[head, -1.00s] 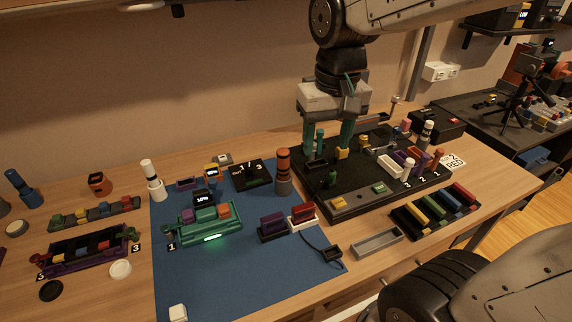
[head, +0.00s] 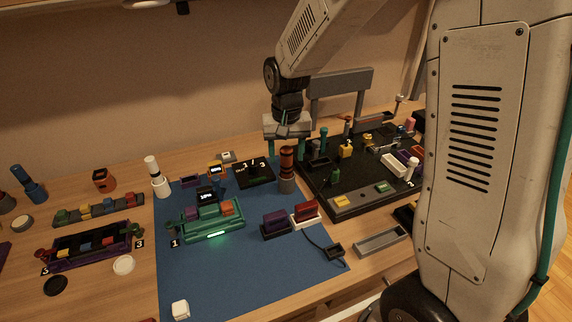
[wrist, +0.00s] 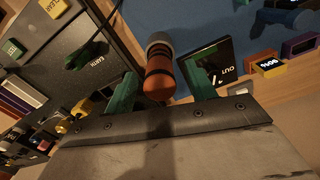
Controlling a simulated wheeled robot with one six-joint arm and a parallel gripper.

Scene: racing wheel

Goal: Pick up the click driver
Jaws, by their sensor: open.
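The click driver, which I take to be the upright orange tool with dark bands and a grey lower part (head: 286,168), stands at the right edge of the blue mat. In the wrist view its orange end (wrist: 158,82) points up toward the camera. My gripper (head: 286,150) is right above and around its top, with green fingers pointing down. In the wrist view, my gripper (wrist: 161,78) is open, with one finger on each side of the orange handle. A gap shows on both sides, so the fingers do not look closed on it.
A black board with several parts (head: 365,195) lies to the right. A small black panel (head: 252,172) lies just left of the tool, close to one finger in the wrist view. A green fixture (head: 213,228) and purple and red blocks (head: 276,221) stand on the blue mat (head: 240,275).

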